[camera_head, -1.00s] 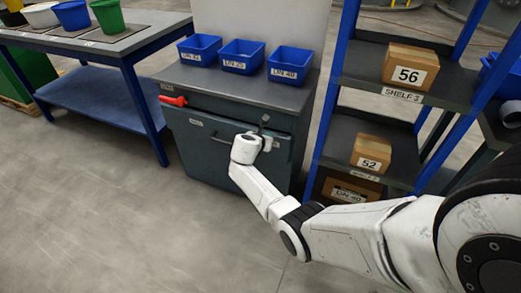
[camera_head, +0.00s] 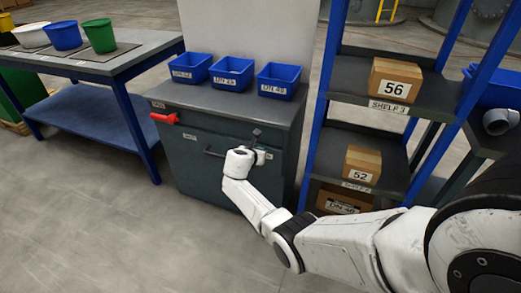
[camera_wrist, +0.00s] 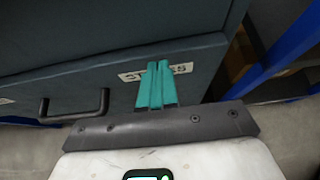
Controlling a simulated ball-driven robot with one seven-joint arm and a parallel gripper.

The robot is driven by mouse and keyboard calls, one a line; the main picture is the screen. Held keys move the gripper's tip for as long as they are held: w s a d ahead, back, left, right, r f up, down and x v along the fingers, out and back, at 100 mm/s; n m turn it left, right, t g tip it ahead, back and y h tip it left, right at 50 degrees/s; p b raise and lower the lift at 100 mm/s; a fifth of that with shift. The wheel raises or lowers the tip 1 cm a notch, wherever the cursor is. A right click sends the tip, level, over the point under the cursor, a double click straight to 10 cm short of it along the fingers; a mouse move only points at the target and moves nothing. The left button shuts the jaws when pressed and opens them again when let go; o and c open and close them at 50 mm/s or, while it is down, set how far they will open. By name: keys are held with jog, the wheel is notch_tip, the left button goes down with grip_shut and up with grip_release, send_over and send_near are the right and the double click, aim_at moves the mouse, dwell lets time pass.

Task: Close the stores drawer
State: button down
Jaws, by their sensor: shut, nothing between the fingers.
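The stores drawer (camera_wrist: 122,99) is a dark grey-blue front with a white label, partly hidden by my fingers, and a black bar handle (camera_wrist: 75,112) at the left. In the head view the drawer (camera_head: 190,160) is in the grey cabinet below the worktop. My gripper (camera_wrist: 158,68) has teal fingers, shut together and empty. The fingertips overlap the label, right of the handle; I cannot tell whether they touch the front. A lip shows along the drawer's top edge, but how far it stands out is unclear. In the head view my wrist hides part of the front.
Three blue bins (camera_head: 231,72) stand on the cabinet top. A red handle (camera_head: 165,118) sticks out at its upper left. A blue-posted shelf rack (camera_head: 358,92) with boxes stands close on the right. A bench (camera_head: 90,62) with buckets is left. The floor in front is clear.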

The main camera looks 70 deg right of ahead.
jog(key=f+p+v, duration=0.1)
jog(key=p+v, duration=0.3)
jog(key=v, duration=0.8)
jog(key=shift+a, duration=0.5)
jog(key=shift+a+f, duration=0.1)
jog(key=shift+f, duration=0.05)
jog(key=s+a+f+m+y, duration=0.1)
jog(key=s+a+m+y, duration=0.3)
jog(key=a, duration=0.5)
jog(key=s+a+f+m+y, duration=0.1)
jog(key=s+a+m+y, duration=0.1)
jog(key=s+a+m, duration=0.5)
jog(key=s+a+f+m+y, duration=0.1)
jog(key=s+a+m+y, duration=0.3)
jog(key=a, duration=0.6)
jog(key=s+a+r+m+y, duration=0.2)
jog(key=s+a+r+m, duration=0.15)
jog(key=s+a, duration=0.35)
notch_tip(320, 180, up, 12)
jog(key=p, duration=1.2)
jog(key=shift+w+d+t+p, duration=0.25)
jog(key=shift+w+t+p, duration=0.05)
jog(key=shift+w+p, duration=0.1)
jog(key=c, duration=1.9)
grip_release()
jog(key=shift+f, duration=0.2)
